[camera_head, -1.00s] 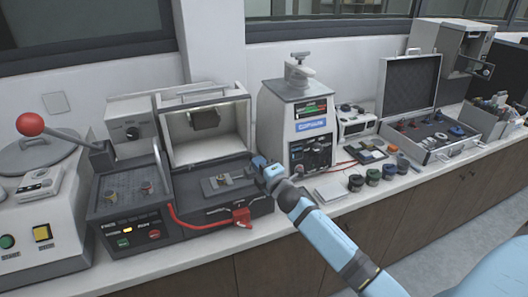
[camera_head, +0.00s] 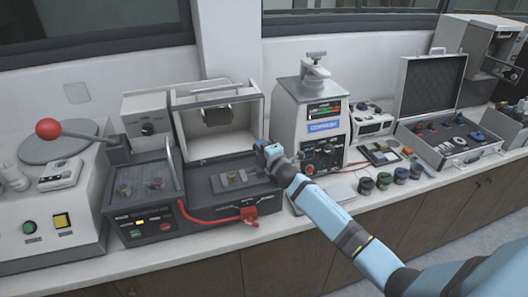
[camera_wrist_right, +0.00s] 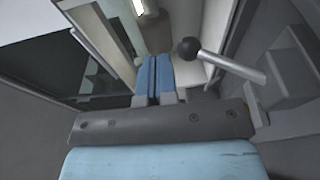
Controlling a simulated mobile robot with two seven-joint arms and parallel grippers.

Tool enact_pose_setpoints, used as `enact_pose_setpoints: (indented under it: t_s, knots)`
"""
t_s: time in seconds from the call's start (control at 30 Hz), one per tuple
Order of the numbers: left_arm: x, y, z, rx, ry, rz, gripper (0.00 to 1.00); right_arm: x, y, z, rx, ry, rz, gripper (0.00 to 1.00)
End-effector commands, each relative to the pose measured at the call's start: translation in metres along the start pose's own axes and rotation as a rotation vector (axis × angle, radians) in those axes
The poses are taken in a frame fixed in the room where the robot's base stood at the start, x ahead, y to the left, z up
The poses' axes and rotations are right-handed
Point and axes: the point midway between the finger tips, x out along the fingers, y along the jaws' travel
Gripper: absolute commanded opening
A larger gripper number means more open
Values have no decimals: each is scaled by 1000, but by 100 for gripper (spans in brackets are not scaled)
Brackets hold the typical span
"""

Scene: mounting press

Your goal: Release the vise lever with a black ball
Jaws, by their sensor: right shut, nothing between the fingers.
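The vise (camera_head: 237,180) is a small grey clamp on the dark deck of the open-chambered machine. In the right wrist view, the lever's black ball (camera_wrist_right: 188,50) sits at the left end of a short grey rod (camera_wrist_right: 234,67). My right gripper (camera_head: 265,150) is over the right side of that deck, near the chamber's right wall. Its blue fingers (camera_wrist_right: 153,75) are shut and empty, just left of the ball; I cannot tell whether they touch it. The lever is not distinct in the head view. My left gripper is not in view.
The raised machine chamber (camera_head: 217,125) stands behind the vise. A red plug (camera_head: 249,215) and cable are on the machine's front. A white press (camera_head: 310,125) stands close right of my gripper. Far left is a lever with a red ball (camera_head: 48,129).

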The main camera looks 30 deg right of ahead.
Motion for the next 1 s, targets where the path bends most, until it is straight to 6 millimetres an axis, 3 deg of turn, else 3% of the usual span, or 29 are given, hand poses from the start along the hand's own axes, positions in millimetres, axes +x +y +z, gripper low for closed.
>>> enact_pose_setpoints:
  t_s: [0.4, 1.0]
  knots:
    - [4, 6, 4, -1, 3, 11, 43, 17, -4, 3, -1, 0, 0, 0]
    - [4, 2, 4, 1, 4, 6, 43, 19, -4, 4, 0, 0, 0, 0]
